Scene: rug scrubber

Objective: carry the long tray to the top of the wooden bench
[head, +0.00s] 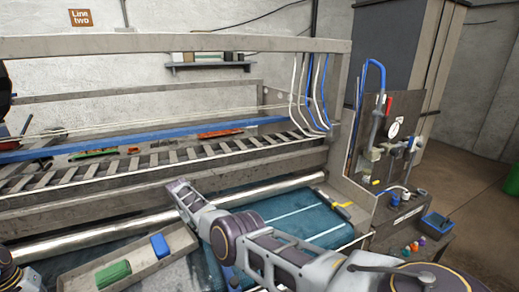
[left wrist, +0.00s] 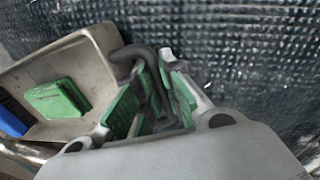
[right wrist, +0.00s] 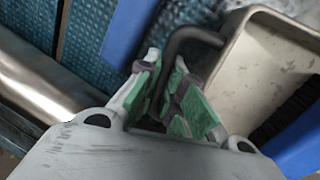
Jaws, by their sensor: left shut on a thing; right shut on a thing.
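The long tray (head: 182,243) is a shallow grey-beige trough at the lower left of the head view, holding a green block (head: 114,272) and a blue block (head: 160,245). Dark bristles show beside the blue one in the right wrist view. My left gripper (left wrist: 155,62) is shut on the dark bar handle at one end of the tray (left wrist: 85,52). My right gripper (right wrist: 168,64) is shut on the dark handle at the other end (right wrist: 265,60). In the head view my right arm hides part of that end. I cannot make out a wooden bench.
A large machine frame (head: 180,44) with a slatted bed (head: 150,160) and a metal roller (head: 90,245) stands ahead. A teal textured surface (head: 290,215) lies right of the tray. A gauge panel (head: 385,125) with hoses stands at right. Open floor (head: 470,190) lies beyond it.

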